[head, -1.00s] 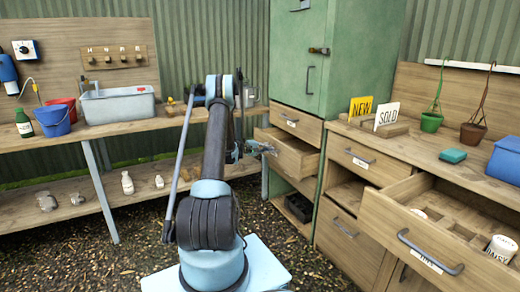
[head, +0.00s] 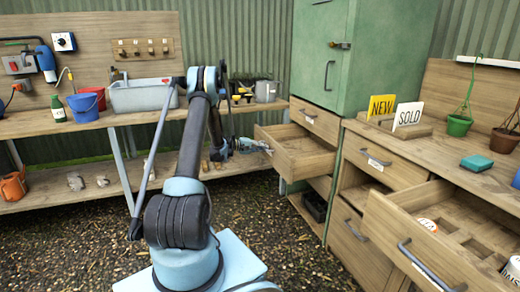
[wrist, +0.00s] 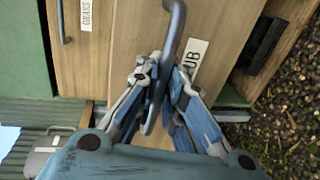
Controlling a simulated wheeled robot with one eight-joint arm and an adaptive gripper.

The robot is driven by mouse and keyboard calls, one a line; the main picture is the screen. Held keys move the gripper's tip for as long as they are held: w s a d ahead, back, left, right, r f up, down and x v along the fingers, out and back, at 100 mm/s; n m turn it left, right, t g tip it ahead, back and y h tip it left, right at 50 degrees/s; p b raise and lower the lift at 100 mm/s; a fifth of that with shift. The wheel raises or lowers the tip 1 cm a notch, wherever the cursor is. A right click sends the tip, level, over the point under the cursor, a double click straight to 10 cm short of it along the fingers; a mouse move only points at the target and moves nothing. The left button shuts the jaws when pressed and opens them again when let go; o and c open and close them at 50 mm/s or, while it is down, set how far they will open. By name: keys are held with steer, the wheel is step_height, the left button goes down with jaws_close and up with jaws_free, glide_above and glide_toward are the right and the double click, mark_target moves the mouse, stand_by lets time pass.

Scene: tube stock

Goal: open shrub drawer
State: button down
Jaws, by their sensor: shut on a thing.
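The shrub drawer (head: 312,163) sticks out of the green cabinet, open with its inside showing in the head view. In the wrist view its wooden front (wrist: 128,28) carries a grey bar handle (wrist: 172,35) and a white label (wrist: 193,58) of which only "UB" shows. My gripper (wrist: 160,82) is closed around the handle, one finger on each side. In the head view my gripper (head: 266,148) is at the drawer's front, small and partly merged with the handle.
A shut drawer labelled "GRASS" (wrist: 75,25) sits beside it in the wrist view. At right, another drawer (head: 425,240) of the wooden bench stands open near my arm. A shelf bench (head: 60,125) with a tub and buckets runs along the left. Chip-covered floor (head: 105,235) is clear.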

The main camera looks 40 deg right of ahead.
steer(key=c, duration=1.7)
jaws_free()
steer(key=v, duration=1.2)
steer(key=shift+w, duration=0.1)
